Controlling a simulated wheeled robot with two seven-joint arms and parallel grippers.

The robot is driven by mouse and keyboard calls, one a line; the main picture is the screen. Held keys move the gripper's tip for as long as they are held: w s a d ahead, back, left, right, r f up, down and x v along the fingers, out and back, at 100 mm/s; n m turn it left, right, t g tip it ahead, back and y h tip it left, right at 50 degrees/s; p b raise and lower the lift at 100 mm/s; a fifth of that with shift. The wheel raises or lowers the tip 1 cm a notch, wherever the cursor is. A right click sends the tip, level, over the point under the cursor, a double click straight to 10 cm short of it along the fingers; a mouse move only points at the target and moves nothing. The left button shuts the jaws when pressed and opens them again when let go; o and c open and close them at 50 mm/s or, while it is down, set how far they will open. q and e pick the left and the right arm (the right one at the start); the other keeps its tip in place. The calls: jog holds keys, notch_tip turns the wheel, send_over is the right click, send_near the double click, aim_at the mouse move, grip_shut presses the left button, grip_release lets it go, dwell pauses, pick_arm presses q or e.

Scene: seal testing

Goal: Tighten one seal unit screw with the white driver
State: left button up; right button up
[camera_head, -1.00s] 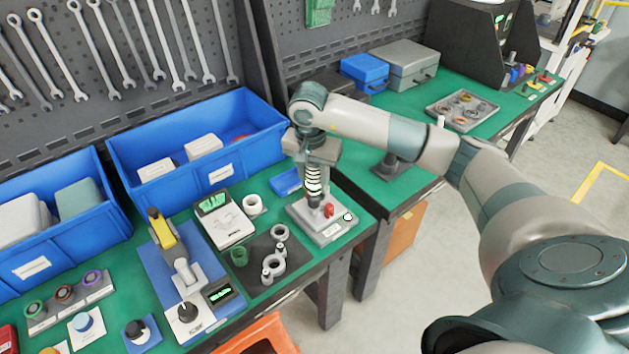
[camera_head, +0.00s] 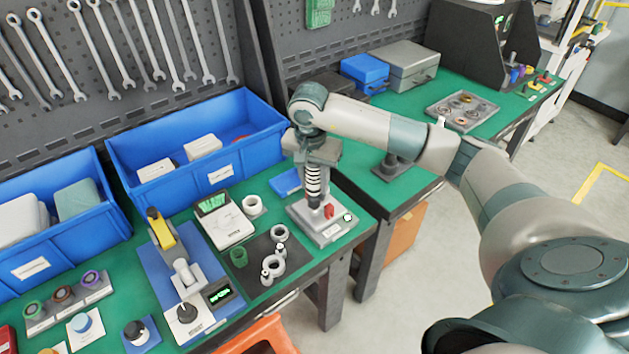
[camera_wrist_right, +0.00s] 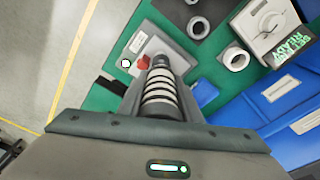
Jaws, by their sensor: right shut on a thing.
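My right gripper (camera_head: 315,168) points down over the right end of the near bench. It is shut on the white driver (camera_head: 313,183), a shaft with white and dark bands. The driver stands about upright above a grey block (camera_head: 324,231), likely the seal unit, with a red part (camera_head: 329,211) beside the driver's lower end. In the right wrist view the banded driver (camera_wrist_right: 160,98) lies between my fingers, its dark lower end over the block. The tip and any screw under it are hidden, so contact cannot be told. My left gripper is out of view.
Blue bins (camera_head: 160,192) stand behind the work area. A white meter (camera_head: 226,222), a white ring (camera_head: 252,205) and a dark mat (camera_head: 257,275) with grey rings lie left of the block. A second bench (camera_head: 420,182) stands to the right, across a gap.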

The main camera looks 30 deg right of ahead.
aim_at(314, 168)
jog(key=b, duration=0.2)
jog(key=shift+f+b, duration=0.3)
jog(key=shift+b, duration=0.05)
dwell(4.5)
jog(key=shift+r, duration=0.15)
jog(key=shift+r+p, duration=0.95)
jog(key=shift+r, duration=1.45)
